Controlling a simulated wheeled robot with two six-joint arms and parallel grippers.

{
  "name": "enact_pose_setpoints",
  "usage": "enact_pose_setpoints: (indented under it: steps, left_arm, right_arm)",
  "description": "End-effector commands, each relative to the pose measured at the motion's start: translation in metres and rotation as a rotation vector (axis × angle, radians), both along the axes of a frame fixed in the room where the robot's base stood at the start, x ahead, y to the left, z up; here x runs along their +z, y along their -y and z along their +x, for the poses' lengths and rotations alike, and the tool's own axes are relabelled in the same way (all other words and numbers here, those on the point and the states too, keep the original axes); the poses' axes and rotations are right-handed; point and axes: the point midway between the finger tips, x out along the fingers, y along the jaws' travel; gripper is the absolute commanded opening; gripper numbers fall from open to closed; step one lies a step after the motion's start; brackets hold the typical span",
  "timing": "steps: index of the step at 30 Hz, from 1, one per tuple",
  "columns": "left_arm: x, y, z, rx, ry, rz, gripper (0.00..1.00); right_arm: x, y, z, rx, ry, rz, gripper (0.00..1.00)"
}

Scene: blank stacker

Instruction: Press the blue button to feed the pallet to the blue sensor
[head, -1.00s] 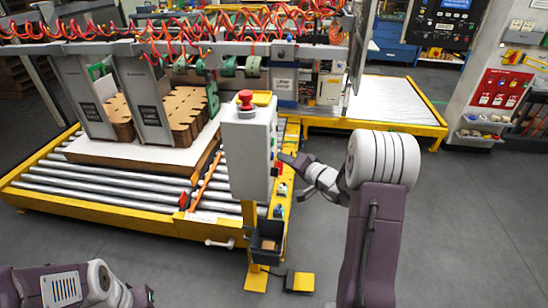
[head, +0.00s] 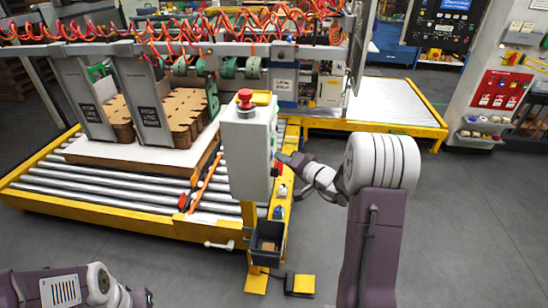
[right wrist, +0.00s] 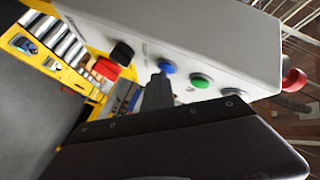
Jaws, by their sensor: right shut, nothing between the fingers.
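The blue button (right wrist: 168,68) is on the side of the grey control box (head: 248,155), with a green button (right wrist: 201,81) beside it. My right gripper (head: 281,157) is shut and empty at the box's right side. In the right wrist view its dark tip (right wrist: 162,80) is right at the blue button and partly overlaps it; I cannot tell whether they touch. The pallet (head: 150,154) lies on the rollers at left, bearing brown stacked blanks. I cannot pick out the blue sensor with certainty. My left gripper (head: 148,298) is partly visible at bottom left, its jaws unclear.
The box carries a red knob (head: 245,99) on top, and black (right wrist: 122,52) and red (right wrist: 106,69) controls on the button side. A yellow-framed roller conveyor (head: 100,199) fills the left. A small dark bin (head: 268,240) hangs below the box. The floor at right is clear.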

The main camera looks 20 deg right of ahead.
Motion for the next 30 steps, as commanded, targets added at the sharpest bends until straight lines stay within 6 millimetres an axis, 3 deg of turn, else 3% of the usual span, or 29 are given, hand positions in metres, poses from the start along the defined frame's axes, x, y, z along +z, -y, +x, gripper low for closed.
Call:
enact_pose_setpoints:
  steps: [13, 30]
  left_arm:
    - [-0.002, 0.000, 0.000, 0.000, 0.000, 0.000, 0.36]
    - [-0.012, 0.000, 0.000, 0.000, 0.000, 0.000, 0.36]
  right_arm:
    - [0.000, -0.001, 0.000, 0.002, 0.000, -0.001, 0.00]
    - [0.000, 0.013, -0.008, 0.001, -0.001, 0.000, 0.00]
